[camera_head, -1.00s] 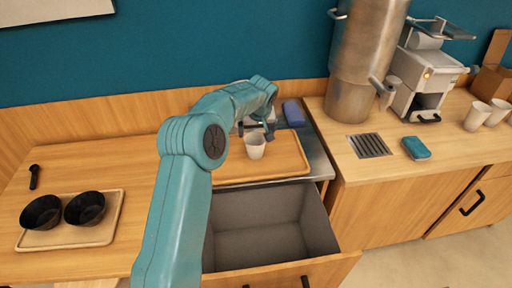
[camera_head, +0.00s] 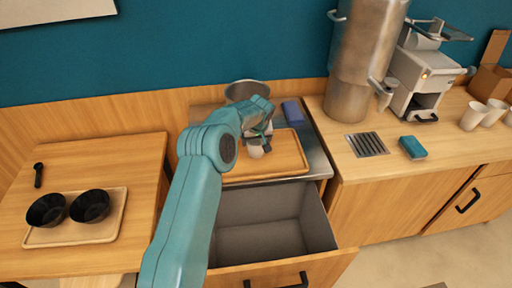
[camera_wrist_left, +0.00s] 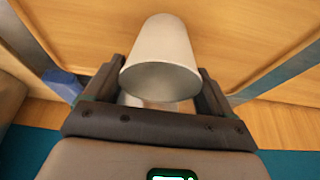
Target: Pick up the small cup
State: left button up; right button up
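The small white cup (camera_head: 255,151) stands on the wooden tray (camera_head: 290,160) beyond the open drawer. My left gripper (camera_head: 260,135) is over the cup and hides its upper part in the head view. In the left wrist view the cup (camera_wrist_left: 160,55) lies between the two dark fingers of my left gripper (camera_wrist_left: 160,75), with its rim toward the palm. The fingers are apart, one on each side of the cup, very close to it. I cannot tell whether they touch it. My right gripper is not in view.
A metal pot (camera_head: 248,90) stands behind the tray, and a blue block (camera_head: 292,112) lies to its right. An open drawer (camera_head: 270,240) is in front. Two black bowls (camera_head: 68,208) sit on a tray at left. A machine (camera_head: 415,80) and more cups (camera_head: 474,116) are at right.

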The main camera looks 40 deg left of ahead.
pick_arm(q)
jog(key=shift+s, duration=0.1)
jog(key=shift+c, duration=0.5)
jog(key=shift+r, duration=0.1)
jog(key=shift+r, duration=0.25)
notch_tip(320, 180, up, 19)
jog(key=p, duration=0.2)
jog(key=shift+r, duration=0.2)
jog(key=shift+n, duration=0.4)
jog(key=shift+f, duration=0.15)
